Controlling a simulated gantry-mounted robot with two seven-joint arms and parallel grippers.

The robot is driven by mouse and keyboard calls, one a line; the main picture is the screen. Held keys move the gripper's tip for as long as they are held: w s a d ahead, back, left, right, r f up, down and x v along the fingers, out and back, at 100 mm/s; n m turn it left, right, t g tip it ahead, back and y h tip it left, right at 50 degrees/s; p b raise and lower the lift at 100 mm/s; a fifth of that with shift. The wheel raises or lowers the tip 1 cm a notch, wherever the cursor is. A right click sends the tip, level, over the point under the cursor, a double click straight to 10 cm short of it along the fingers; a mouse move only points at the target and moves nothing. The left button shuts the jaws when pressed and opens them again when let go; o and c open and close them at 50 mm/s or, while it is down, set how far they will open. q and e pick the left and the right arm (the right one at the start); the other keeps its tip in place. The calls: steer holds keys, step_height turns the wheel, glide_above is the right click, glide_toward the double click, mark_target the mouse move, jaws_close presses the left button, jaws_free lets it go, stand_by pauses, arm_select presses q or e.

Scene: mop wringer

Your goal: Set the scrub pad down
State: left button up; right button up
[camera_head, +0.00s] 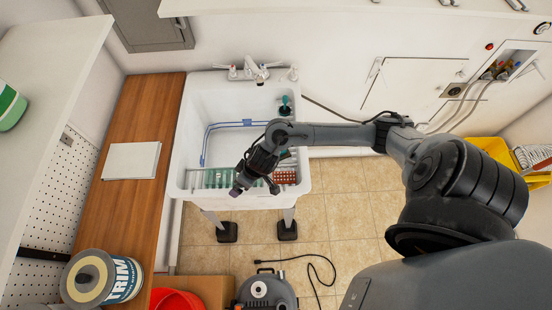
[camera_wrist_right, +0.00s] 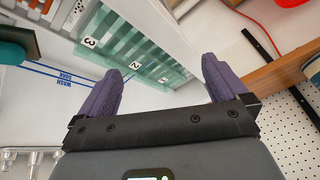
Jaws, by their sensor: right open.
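My right gripper (camera_head: 254,190) is over the front rim of the white sink (camera_head: 180,150). In the right wrist view its two purple fingers (camera_wrist_right: 162,85) are spread apart with nothing between them. A translucent green numbered rack (camera_head: 216,178) runs along the sink's front; in the wrist view the rack (camera_wrist_right: 120,50) shows marks 3 and 2 just beyond the fingers. A reddish-brown dotted piece (camera_head: 285,177) lies at the rack's right end, close to the gripper. I cannot make out a separate scrub pad for certain. My left gripper is not in view.
A wooden counter (camera_head: 125,215) with a white block (camera_head: 131,160) is at the left. A paint can (camera_head: 100,278), red bucket (camera_head: 178,299) and yellow bin (camera_head: 490,148) stand around. Tiled floor is partly clear.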

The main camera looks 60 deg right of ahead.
steer(key=s+a+r+n+t, duration=0.2)
steer(key=s+a+r, duration=0.25)
steer(key=a, duration=0.45)
steer(key=s+d+r+g+h, duration=0.1)
steer(key=s+d, duration=0.1)
steer(key=s, duration=0.3)
steer(key=s+d+r+g, duration=0.1)
steer(key=s+d+r, duration=0.1)
steer(key=s, duration=0.3)
steer(key=shift+d+r+g+h, duration=0.3)
steer(key=shift+d+g+h, duration=0.1)
steer(key=shift+d, duration=0.3)
steer(key=shift+s, duration=0.1)
step_height(320, 180, up, 3)
steer(key=p, duration=0.2)
steer(key=shift+f+p, duration=0.2)
steer(key=shift+p, duration=0.1)
